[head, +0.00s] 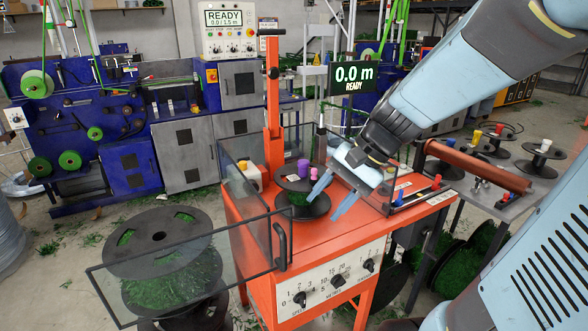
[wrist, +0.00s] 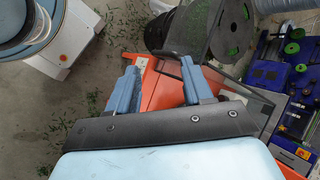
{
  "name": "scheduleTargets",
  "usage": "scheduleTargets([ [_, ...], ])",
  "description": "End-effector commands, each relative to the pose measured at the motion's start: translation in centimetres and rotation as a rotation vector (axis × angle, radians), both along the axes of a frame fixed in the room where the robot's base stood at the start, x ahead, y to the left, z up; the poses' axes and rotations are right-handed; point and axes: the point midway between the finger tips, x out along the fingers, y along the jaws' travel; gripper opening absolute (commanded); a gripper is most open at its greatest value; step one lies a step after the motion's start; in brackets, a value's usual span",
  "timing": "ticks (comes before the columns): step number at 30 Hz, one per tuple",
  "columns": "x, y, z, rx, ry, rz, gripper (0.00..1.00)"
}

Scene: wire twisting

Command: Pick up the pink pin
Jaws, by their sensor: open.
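A small pink pin (head: 312,172) stands on top of the dark green-wound spool (head: 290,207) on the orange machine, just right of a taller purple pin (head: 303,167). My gripper (head: 324,207) is open and empty, angled down from the right. Its blue fingers appear close to the right side of the spool in the picture; their exact distance from the pin cannot be told. The wrist view shows the open fingers (wrist: 157,66) over the orange table edge. I cannot make out the pink pin there.
An orange upright post (head: 272,120) stands behind the spool. A clear-panelled guard door (head: 190,275) with a dark frame swings out at the front left. The orange front tabletop (head: 330,235) is clear.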

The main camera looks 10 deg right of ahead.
Motion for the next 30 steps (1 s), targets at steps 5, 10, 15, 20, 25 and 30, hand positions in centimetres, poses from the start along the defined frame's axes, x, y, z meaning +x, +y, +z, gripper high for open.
scheduleTargets([
  [5,2.9,1.0,-1.3,0.229,0.155,-0.165,0.50],
  [10,6.4,1.0,-2.1,0.448,0.274,-0.335,0.50],
  [15,10.3,-0.2,-3.2,0.666,0.373,-0.519,0.50],
  [20,14.2,-2.6,-4.8,0.865,0.439,-0.703,0.50],
  [25,17.9,-6.4,-7.1,1.069,0.480,-0.908,0.50],
  [30,20.5,-10.4,-9.7,1.230,0.487,-1.086,0.50],
])
